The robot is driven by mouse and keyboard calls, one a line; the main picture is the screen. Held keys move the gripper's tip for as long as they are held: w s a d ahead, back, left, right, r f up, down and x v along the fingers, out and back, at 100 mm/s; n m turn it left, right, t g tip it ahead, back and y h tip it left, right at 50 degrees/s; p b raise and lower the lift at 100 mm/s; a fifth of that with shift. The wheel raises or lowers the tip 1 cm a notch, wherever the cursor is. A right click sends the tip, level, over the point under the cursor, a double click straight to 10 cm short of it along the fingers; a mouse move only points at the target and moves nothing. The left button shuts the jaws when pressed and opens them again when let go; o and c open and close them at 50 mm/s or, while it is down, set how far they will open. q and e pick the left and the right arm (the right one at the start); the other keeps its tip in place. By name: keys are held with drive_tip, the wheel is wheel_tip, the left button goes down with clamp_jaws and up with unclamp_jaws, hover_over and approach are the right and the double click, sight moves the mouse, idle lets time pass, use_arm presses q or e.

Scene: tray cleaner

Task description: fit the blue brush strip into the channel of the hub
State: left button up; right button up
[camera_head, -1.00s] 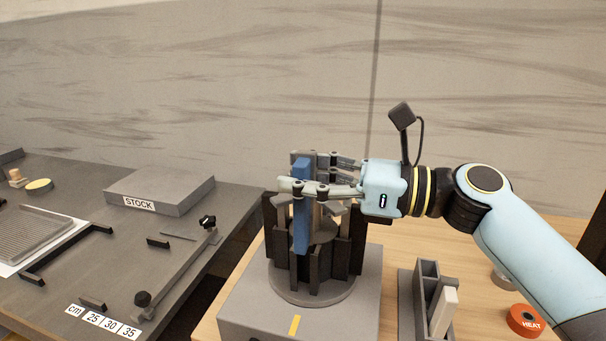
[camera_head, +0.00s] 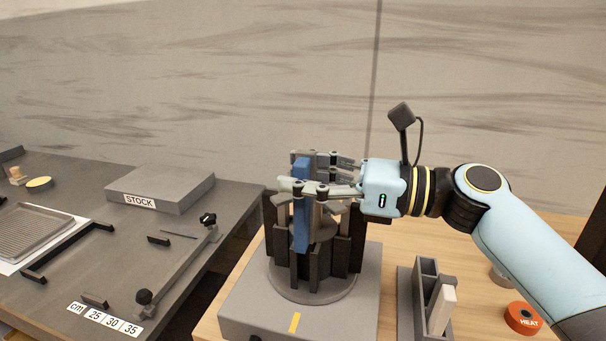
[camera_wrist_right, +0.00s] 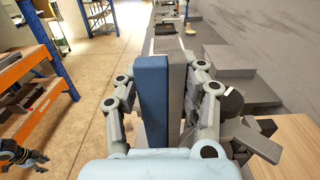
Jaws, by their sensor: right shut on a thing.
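The blue brush strip (camera_head: 301,215) stands upright at the front left of the hub in the head view. My right gripper (camera_head: 299,188) is shut on its upper part, coming from the right. In the right wrist view the strip (camera_wrist_right: 153,100) shows its blue side beside a grey side, between the two fingers. The hub (camera_head: 318,282) is a grey round body ringed by dark upright channel walls. The strip's lower end is among these walls; I cannot tell whether it is inside a channel or in front of one.
The hub stands on a grey base block (camera_head: 345,319) on a wooden table. To its right are a grey holder (camera_head: 419,304) with a pale piece (camera_head: 443,312) and an orange HEAT button (camera_head: 522,320). A dark bench with a STOCK block (camera_head: 165,190) lies left.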

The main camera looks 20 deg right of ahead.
sight(309, 199)
drive_tip(key=shift+r, duration=0.1)
drive_tip(key=shift+p, duration=0.35)
idle(0.7)
drive_tip(key=shift+f+b, duration=0.85)
drive_tip(key=shift+f, duration=0.9)
drive_tip(key=shift+r, duration=0.1)
drive_tip(key=shift+r+p, duration=1.35)
drive_tip(key=shift+p, duration=0.9)
idle(0.7)
